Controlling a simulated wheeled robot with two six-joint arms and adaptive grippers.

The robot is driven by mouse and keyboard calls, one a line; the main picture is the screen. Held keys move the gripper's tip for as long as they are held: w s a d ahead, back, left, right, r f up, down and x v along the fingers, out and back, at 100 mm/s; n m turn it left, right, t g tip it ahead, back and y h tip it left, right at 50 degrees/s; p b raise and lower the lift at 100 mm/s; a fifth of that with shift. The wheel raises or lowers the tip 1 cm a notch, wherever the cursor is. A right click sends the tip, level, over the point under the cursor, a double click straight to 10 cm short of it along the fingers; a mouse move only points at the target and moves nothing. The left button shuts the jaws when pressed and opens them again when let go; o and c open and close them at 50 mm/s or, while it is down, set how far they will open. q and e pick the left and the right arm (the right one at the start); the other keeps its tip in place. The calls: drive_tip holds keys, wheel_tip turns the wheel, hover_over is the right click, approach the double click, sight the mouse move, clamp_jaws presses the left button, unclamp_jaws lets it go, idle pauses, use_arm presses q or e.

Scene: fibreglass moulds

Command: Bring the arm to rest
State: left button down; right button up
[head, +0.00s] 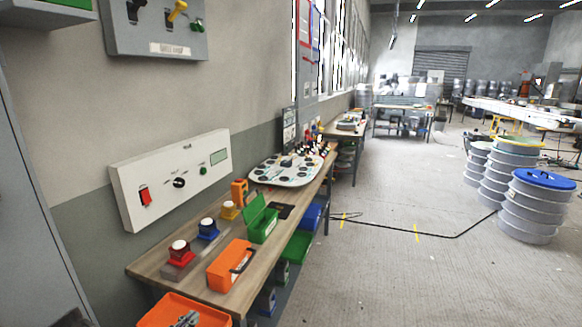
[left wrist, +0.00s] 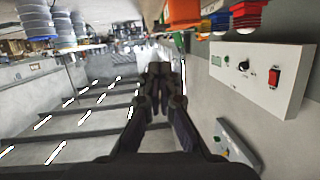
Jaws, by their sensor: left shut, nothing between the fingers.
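My left gripper shows in the left wrist view (left wrist: 160,75), in the middle, with its dark fingers together and nothing between them. That view is upside down. The gripper appears in free air, apart from the workbench (head: 150,268) and the wall panel (head: 172,180). My right gripper is in neither view.
The bench holds an orange toolbox (head: 230,265), a green box (head: 262,221), a red push button (head: 180,252) and a white control board (head: 288,170). An orange bin (head: 158,310) stands at the near end. Drums (head: 537,205) stand right; the floor between is mostly clear, with a black cable.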

use_arm(q)
drive_tip(key=s+a+f+n+g+y, duration=0.1)
drive_tip(key=s+f+n+g+y, duration=0.25)
drive_tip(key=s+f+g, duration=0.95)
drive_tip(key=s+a+f+t+y, duration=0.1)
drive_tip(key=s+f, duration=0.2)
drive_tip(key=f, duration=1.1)
drive_tip(key=s+a+f, duration=0.2)
drive_tip(key=f, duration=1.3)
drive_tip(key=s+a+f+g, duration=0.1)
drive_tip(key=s+f, duration=1.5)
drive_tip(key=s, duration=0.3)
drive_tip(key=shift+f, duration=0.25)
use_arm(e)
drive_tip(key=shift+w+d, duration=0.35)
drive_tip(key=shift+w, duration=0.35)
